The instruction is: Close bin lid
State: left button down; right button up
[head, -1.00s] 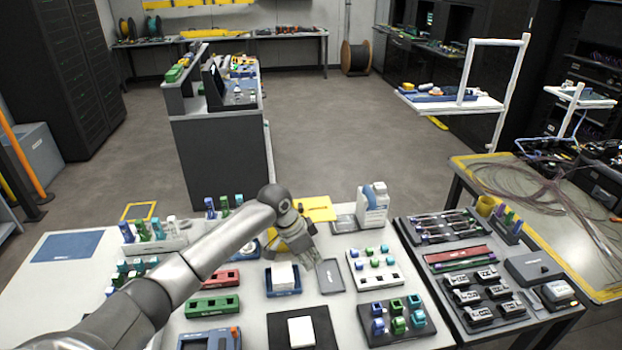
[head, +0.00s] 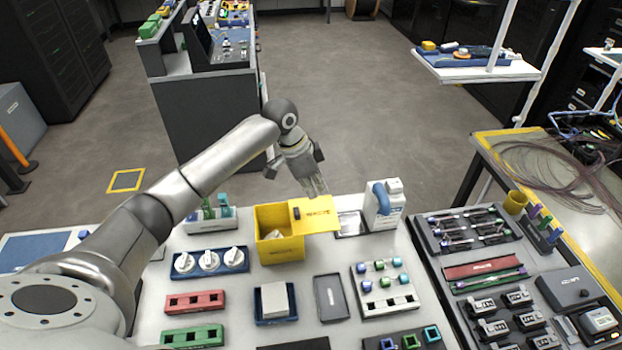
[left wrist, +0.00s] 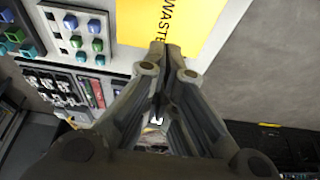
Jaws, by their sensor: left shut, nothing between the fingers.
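The yellow bin (head: 281,249) stands at the back of the white table. Its top is mostly open. The yellow lid (head: 320,222), with dark lettering, reaches out to the right from the bin's top. The lid also shows in the left wrist view (left wrist: 200,20), with "WASTE" readable. My left gripper (head: 318,188) is shut and empty, pointing down at the lid's far edge. In the left wrist view the closed fingertips (left wrist: 173,46) overlap the lid's edge; I cannot tell whether they touch it. My right gripper is not in view.
A white bottle (head: 384,204) with a blue part stands right of the lid. A blue tray with white knobs (head: 209,261) is left of the bin, and a dark tray (head: 331,298) is in front. The floor behind the table is clear.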

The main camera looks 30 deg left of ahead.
aim_at(313, 213)
pick_arm(q)
jog(key=p+x, duration=0.1)
jog(key=x, duration=0.5)
jog(key=shift+w, duration=0.1)
jog(key=s+a+p, duration=0.1)
jog(key=a+p, duration=0.1)
jog(key=shift+s+a+f, duration=0.1)
jog(key=shift+s+a, duration=0.15)
jog(key=shift+s, duration=0.15)
jog(key=shift+s+a, duration=0.35)
jog(key=shift+w+f, duration=0.1)
jog(key=shift+w, duration=0.05)
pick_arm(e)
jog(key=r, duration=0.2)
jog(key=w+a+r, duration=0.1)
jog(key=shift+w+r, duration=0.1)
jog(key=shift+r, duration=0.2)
